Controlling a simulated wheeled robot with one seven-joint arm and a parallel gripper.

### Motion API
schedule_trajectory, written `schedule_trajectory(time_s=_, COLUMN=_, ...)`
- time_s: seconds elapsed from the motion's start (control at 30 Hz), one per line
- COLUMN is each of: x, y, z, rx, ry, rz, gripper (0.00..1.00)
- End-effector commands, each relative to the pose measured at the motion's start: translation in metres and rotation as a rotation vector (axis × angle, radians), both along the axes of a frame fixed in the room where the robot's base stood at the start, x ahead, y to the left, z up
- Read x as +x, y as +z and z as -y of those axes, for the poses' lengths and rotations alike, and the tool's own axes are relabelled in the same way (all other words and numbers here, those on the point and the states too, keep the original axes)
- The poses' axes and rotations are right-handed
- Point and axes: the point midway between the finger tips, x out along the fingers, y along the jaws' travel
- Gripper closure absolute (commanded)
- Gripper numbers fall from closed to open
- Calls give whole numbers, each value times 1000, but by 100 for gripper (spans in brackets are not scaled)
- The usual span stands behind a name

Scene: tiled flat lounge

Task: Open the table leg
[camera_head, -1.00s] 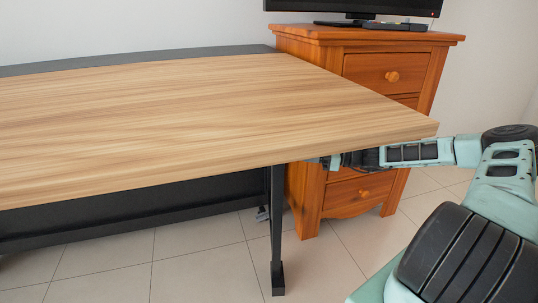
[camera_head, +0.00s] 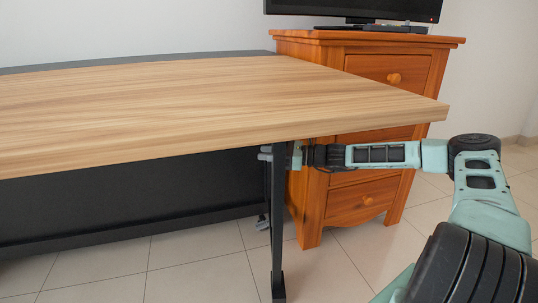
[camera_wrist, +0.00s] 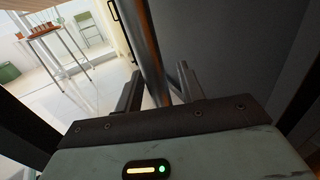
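The wooden tabletop (camera_head: 200,105) reaches across the head view, its near right corner sticking out. The dark upright table leg (camera_head: 277,225) stands under its front edge; its foot is near the picture's bottom. My gripper (camera_head: 270,153) is at the upper part of this leg, just below the tabletop, coming from the right. In the wrist view the leg (camera_wrist: 146,45) runs down between the two dark fingers of my gripper (camera_wrist: 157,88). The fingers stand apart with gaps visible beside the leg, so the gripper looks open around it. Exact contact is hard to tell.
An orange wooden drawer cabinet (camera_head: 350,190) with a TV (camera_head: 355,8) on top stands close behind my arm. A dark panel (camera_head: 120,205) fills the space under the table. Tiled floor (camera_head: 190,268) is clear in front. The wrist view shows a distant stool (camera_wrist: 52,45).

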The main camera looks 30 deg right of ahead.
Motion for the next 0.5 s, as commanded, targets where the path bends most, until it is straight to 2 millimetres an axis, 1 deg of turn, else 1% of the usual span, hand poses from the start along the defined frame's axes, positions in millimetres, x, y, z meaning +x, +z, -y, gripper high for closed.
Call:
schedule_trajectory(time_s=0.03, x=0, y=0, z=0, rx=0, ry=0, rz=0, gripper=67)
schedule_trajectory(time_s=0.13, x=0, y=0, z=0, rx=0, ry=0, rz=0, gripper=95)
schedule_trajectory(time_s=0.17, x=0, y=0, z=0, rx=0, ry=0, rz=0, gripper=100)
schedule_trajectory(time_s=0.37, x=-1, y=1, z=1, rx=0, ry=0, rz=0, gripper=100)
schedule_trajectory(time_s=0.5, x=-4, y=4, z=8, rx=-1, ry=-1, rz=-1, gripper=100)
